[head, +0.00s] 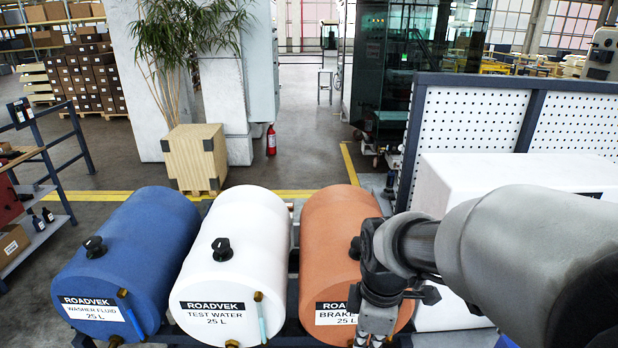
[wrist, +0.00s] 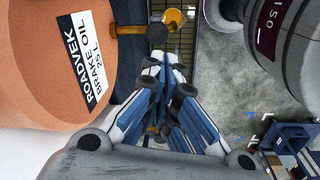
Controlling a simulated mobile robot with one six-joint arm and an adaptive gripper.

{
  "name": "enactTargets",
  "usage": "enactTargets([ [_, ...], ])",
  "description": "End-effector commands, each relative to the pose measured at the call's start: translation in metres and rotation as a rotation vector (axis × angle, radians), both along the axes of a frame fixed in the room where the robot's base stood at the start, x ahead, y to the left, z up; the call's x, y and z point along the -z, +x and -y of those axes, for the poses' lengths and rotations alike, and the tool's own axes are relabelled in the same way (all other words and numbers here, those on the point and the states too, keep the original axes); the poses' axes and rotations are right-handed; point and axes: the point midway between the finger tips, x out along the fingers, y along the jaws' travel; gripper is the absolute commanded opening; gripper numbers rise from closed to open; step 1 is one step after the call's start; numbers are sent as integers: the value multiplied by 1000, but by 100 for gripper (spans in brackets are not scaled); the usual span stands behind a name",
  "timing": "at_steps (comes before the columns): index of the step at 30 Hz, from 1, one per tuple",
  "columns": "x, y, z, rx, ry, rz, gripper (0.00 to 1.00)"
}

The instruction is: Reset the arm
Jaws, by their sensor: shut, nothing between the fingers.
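My arm reaches in from the right in the head view, and my gripper (head: 374,326) points down in front of the orange brake oil drum (head: 338,240). The bottom edge cuts off its fingertips there. In the wrist view my gripper (wrist: 165,64) shows blue and grey fingers drawn together at the tips, with nothing held. The orange drum (wrist: 40,25) fills the upper left of the wrist view with its label. Its brass tap (wrist: 172,20) is just beyond the fingertips in that picture; I cannot tell the gap.
A white test water drum (head: 240,255) and a blue washer fluid drum (head: 135,250) lie left of the orange one. A white block (head: 500,170) and a perforated panel (head: 470,118) stand at the right. Open floor (head: 310,140) lies behind the drums.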

Motion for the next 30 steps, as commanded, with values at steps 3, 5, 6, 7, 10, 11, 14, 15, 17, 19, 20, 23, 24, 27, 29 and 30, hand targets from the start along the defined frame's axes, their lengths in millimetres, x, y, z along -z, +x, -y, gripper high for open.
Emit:
enactTargets([
  [3, 19, -30, 7, 263, 35, 74, 0],
  [5, 25, -45, 10, 401, 60, 108, 0],
  [6, 30, -56, 12, 494, 78, 127, 0],
  [7, 34, -64, 13, 562, 93, 143, 0],
  [10, 51, -91, 18, 786, 150, 191, 0],
  [11, 57, -98, 19, 849, 169, 203, 0],
  [14, 74, -120, 21, 1030, 226, 237, 0],
  [15, 79, -127, 22, 1090, 247, 247, 0],
  [17, 86, -135, 23, 1163, 273, 258, 0],
  [19, 91, -141, 24, 1224, 296, 267, 0],
  [20, 93, -143, 24, 1243, 303, 269, 0],
  [23, 94, -146, 24, 1277, 315, 273, 0],
  [24, 93, -147, 24, 1282, 316, 273, 0],
  [27, 92, -147, 24, 1282, 316, 272, 0],
  [29, 92, -147, 24, 1281, 316, 272, 0],
  [30, 92, -147, 24, 1281, 315, 272, 0],
])
